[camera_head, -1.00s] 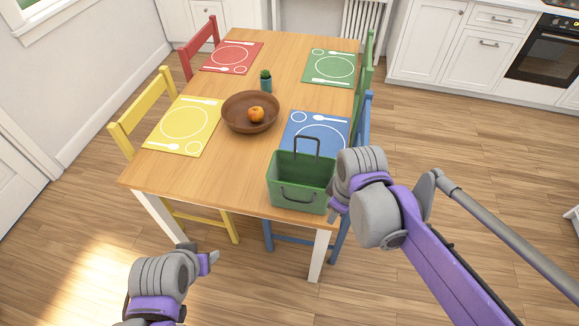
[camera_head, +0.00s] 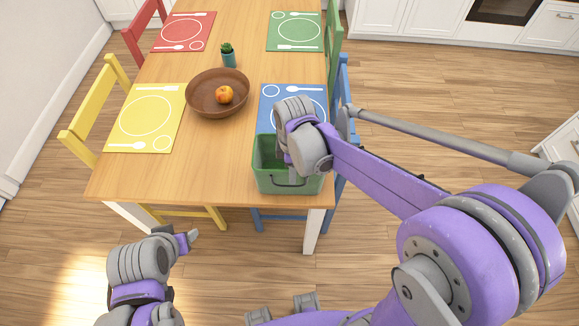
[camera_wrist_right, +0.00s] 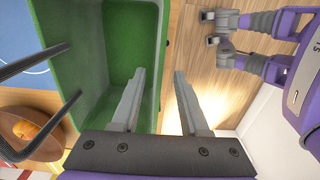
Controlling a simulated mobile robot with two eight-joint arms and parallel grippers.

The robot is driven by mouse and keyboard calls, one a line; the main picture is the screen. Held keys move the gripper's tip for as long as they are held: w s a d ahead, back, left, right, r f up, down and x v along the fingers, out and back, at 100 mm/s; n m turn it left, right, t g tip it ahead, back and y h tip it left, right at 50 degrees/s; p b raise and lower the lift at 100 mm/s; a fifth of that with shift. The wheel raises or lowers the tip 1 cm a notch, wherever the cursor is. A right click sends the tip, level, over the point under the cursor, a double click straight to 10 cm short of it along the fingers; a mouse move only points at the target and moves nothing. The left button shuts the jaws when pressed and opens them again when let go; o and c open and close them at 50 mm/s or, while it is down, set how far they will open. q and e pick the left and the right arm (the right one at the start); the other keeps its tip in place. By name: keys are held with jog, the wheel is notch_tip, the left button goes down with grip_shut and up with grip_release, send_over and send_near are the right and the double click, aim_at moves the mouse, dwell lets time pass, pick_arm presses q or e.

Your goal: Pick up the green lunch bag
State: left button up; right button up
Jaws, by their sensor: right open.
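The green lunch bag (camera_head: 287,182) stands upright and open-topped on the near right corner of the table, at the edge of the blue placemat. My right gripper comes down over it in the head view, where its fingers are hidden by the wrist. In the right wrist view my right gripper (camera_wrist_right: 159,72) is open. One finger is over the bag's inside and the other is outside, with the green wall (camera_wrist_right: 157,50) between them. I cannot tell if they touch it. The dark handle (camera_wrist_right: 38,66) is at the left. My left gripper (camera_head: 190,238) is low, near the table's front.
The wooden table (camera_head: 210,180) also holds a bowl (camera_head: 202,104) with an orange fruit (camera_head: 224,95), a small potted plant (camera_head: 228,58) and several coloured placemats. A blue chair (camera_head: 342,115) stands close beside the bag. Open floor lies to the right.

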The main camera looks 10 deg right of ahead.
aim_at(289, 187)
jog(key=f, duration=0.3)
jog(key=a+f, duration=0.1)
jog(key=f, duration=0.1)
jog(key=shift+w, duration=0.25)
jog(key=shift+r, duration=0.1)
grip_shut()
jog(key=shift+s, duration=0.1)
dwell(0.9)
